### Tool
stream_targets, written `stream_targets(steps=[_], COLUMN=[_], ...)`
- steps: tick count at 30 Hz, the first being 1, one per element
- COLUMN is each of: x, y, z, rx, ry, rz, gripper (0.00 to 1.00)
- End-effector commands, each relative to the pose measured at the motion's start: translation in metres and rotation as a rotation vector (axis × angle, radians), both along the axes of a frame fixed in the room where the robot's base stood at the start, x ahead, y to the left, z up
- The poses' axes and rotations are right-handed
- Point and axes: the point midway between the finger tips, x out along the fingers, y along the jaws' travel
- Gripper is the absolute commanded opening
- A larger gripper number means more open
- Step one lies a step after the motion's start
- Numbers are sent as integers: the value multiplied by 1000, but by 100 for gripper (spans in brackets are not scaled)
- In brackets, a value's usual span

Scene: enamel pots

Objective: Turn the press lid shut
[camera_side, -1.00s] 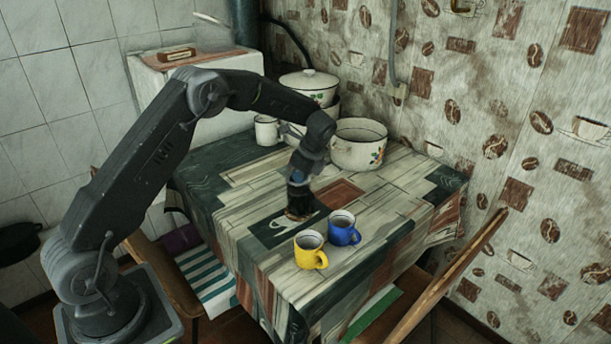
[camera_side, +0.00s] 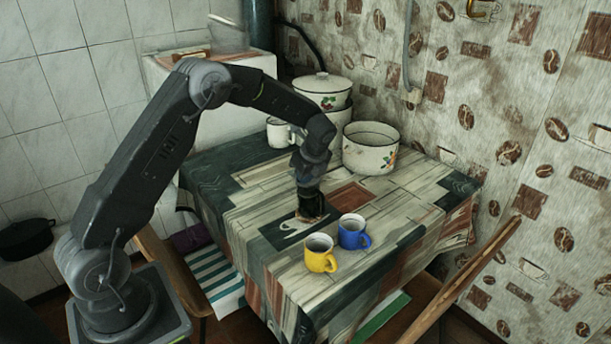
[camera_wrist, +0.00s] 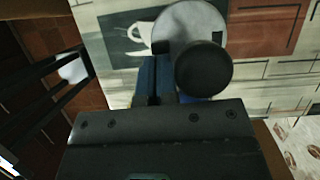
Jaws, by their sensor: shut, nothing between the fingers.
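The press (camera_side: 311,211) stands on the table as a small dark cylinder with a brownish lower part, mostly covered by my gripper (camera_side: 308,186). In the wrist view a round grey disc, seemingly the press lid (camera_wrist: 187,22), has a small dark notch in its rim. A round black knob (camera_wrist: 203,70) shows nearer the camera and overlaps the disc's lower edge. My gripper is shut and holds nothing, pointing down right over the press. Whether its fingertips touch the lid or knob cannot be told.
A yellow mug (camera_side: 320,254) and a blue mug (camera_side: 353,233) stand close in front of the press. A white pot (camera_side: 370,150), stacked lidded pots (camera_side: 322,92) and a white mug (camera_side: 278,133) are at the back. The table's left part (camera_side: 235,200) is clear.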

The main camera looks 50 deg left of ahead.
Motion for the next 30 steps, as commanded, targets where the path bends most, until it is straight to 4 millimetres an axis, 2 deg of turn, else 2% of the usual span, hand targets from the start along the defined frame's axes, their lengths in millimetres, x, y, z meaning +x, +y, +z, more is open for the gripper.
stream_targets(steps=[5,9,15,21,26,30], x=[-2,-3,-2,-3,-3,10], y=[-14,-42,-58,-71,-76,-84], z=[-3,-1,44,77,90,92], rx=[-1,0,0,1,0,-1], ry=[9,6,-3,-1,0,3], rz=[-1,-6,-2,-2,1,52], gripper=[0,0,0,0,0,0])
